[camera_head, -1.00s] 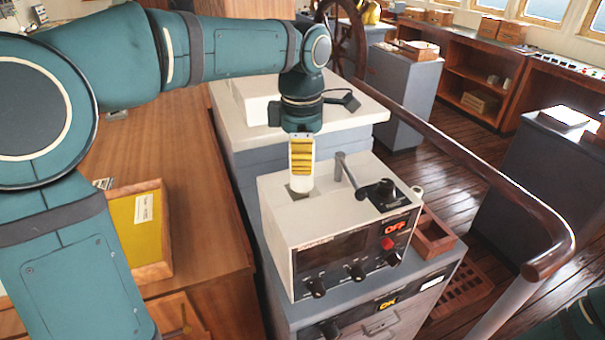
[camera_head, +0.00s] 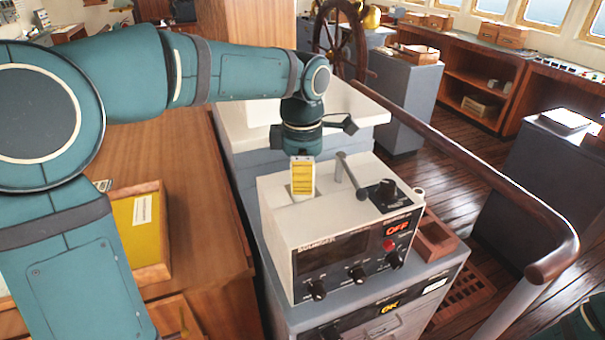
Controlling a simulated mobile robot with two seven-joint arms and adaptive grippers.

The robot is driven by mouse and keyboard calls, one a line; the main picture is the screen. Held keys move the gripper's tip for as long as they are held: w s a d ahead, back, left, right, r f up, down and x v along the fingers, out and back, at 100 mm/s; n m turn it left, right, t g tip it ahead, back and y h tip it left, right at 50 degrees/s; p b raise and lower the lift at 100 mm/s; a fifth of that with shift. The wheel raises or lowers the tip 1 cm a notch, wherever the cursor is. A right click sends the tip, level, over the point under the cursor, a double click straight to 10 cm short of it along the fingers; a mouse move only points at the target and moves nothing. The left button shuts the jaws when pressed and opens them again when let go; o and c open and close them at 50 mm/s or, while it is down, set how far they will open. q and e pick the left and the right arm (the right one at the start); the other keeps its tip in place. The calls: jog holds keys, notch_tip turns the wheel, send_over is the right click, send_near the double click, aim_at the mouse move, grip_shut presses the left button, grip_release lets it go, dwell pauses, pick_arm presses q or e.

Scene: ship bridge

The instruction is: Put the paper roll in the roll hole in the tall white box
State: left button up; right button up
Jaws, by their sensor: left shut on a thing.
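The tall white box (camera_head: 340,225) stands on a grey cabinet, with a lever, knobs and a red OFF display. My left gripper (camera_head: 302,187) points straight down at the roll hole in the box's top, at its back left. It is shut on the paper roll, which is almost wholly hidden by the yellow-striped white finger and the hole. The fingertips are at the level of the box top. My right gripper is out of view; only a bit of my right arm shows at the bottom right corner.
A small wooden tray (camera_head: 436,238) sits right of the box. A wooden handrail (camera_head: 480,165) runs along the right. A yellow-lined tray (camera_head: 140,225) lies left.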

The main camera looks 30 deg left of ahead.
pick_arm(q)
jog(key=o, duration=1.3)
jog(key=shift+c, duration=0.2)
jog(key=shift+r, duration=0.3)
notch_tip(320, 180, up, 13)
jog(key=p, duration=0.3)
jog(key=shift+f, duration=0.2)
